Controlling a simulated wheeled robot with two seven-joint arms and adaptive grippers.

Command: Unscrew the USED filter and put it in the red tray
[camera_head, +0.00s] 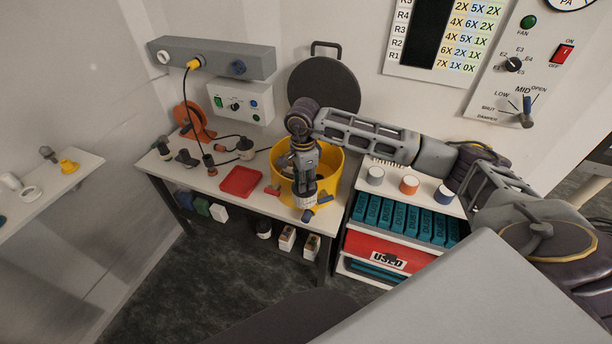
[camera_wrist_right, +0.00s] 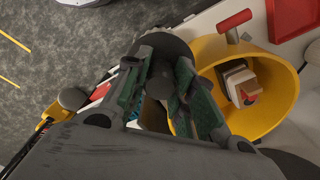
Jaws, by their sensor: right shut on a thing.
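The red tray (camera_head: 241,181) lies flat on the bench, left of the yellow drum (camera_head: 334,165); part of the tray shows in the wrist view (camera_wrist_right: 294,16). My right gripper (camera_head: 304,197) points down at the drum's near side. In the wrist view its green-padded fingers (camera_wrist_right: 172,88) are shut on a dark grey round part (camera_wrist_right: 166,46), beside the drum's rim. I cannot tell whether this part is the filter, or whether it is attached to anything. Inside the drum is a pale stacked block (camera_wrist_right: 238,82). The only USED label (camera_head: 388,260) I can read is on a red drawer front. My left gripper is out of view.
The drum has a red handle (camera_wrist_right: 236,19) and a blue handle (camera_head: 318,208). Several dark fittings and an orange cable reel (camera_head: 194,122) stand on the bench's left. Several small cups, including an orange one (camera_head: 409,185), stand on the cabinet at right.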

